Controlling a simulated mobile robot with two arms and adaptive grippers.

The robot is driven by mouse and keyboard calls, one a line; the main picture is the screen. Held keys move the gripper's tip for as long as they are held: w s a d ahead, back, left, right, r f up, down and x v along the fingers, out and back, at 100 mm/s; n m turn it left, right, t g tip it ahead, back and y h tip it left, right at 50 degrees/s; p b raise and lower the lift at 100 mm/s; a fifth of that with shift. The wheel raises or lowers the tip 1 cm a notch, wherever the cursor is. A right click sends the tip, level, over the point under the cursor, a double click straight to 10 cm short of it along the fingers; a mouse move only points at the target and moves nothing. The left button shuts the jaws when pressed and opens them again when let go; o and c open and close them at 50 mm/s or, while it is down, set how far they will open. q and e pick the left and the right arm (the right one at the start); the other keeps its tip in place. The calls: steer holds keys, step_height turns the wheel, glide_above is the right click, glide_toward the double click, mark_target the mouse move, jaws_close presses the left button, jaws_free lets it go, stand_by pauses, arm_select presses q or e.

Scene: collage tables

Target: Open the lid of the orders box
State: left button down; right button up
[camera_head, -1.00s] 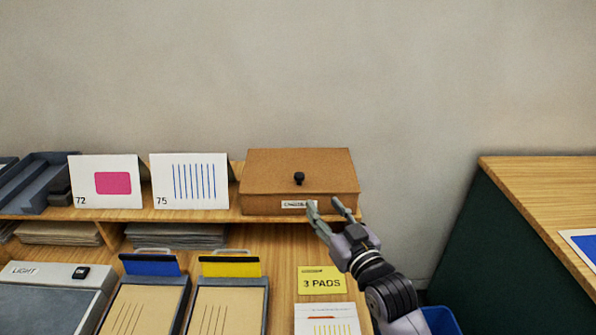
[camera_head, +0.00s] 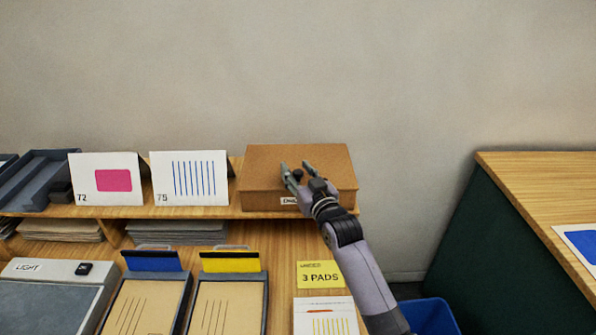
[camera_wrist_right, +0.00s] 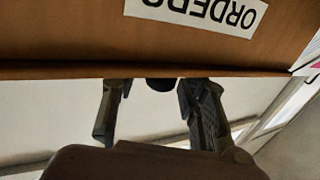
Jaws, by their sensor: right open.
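The orders box (camera_head: 262,170) is a brown box with its lid down, standing on the raised shelf against the wall. Its white label (camera_head: 288,201) is partly covered by my right gripper; in the right wrist view the label (camera_wrist_right: 196,12) reads ORDERS upside down. My right gripper (camera_head: 295,167) is open over the front of the lid. Its fingers lie on either side of the small dark knob (camera_head: 297,175). In the right wrist view the knob (camera_wrist_right: 161,84) shows between the two fingers, apart from the left one; contact with the right one is unclear. My left gripper is out of view.
Two standing cards (camera_head: 190,180) are left of the box on the shelf (camera_head: 150,212). Clipboards (camera_head: 228,300) and a yellow 3 PADS note (camera_head: 320,274) lie on the lower table. A blue bin (camera_head: 430,316) stands at the right. The wall (camera_head: 300,70) is close behind the box.

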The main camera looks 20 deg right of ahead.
jaws_close()
stand_by(0.5)
stand_by(0.3)
